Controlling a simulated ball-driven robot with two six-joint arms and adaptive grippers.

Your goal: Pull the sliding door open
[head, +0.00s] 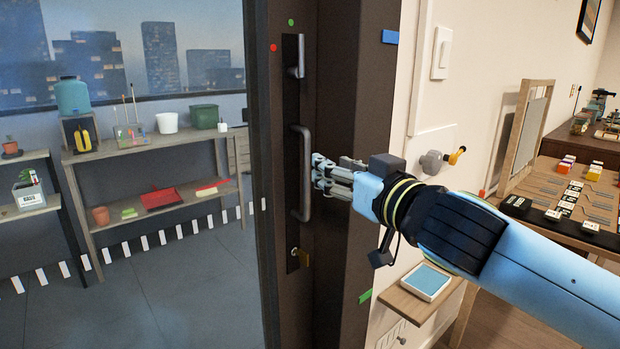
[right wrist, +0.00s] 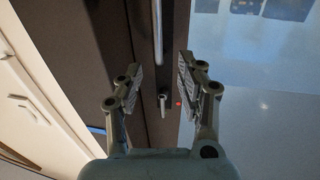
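The sliding door's dark upright edge (head: 286,215) fills the middle of the head view, with a bluish glassy pane beside it in the right wrist view (right wrist: 255,90). A grey vertical bar handle (head: 307,205) is mounted on it; its end also shows in the right wrist view (right wrist: 158,35). My right gripper (head: 318,172) is just right of the handle's middle, pointing at it. In the right wrist view its two fingers (right wrist: 158,78) stand apart, with the bar in line with the gap between them. Whether they touch the bar is unclear. My left gripper is out of view.
Shelves with pots and bins (head: 160,150) stand left. A small wall shelf with a blue-topped tray (head: 427,281) lies below my right arm; a wooden rack (head: 525,130) stands right.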

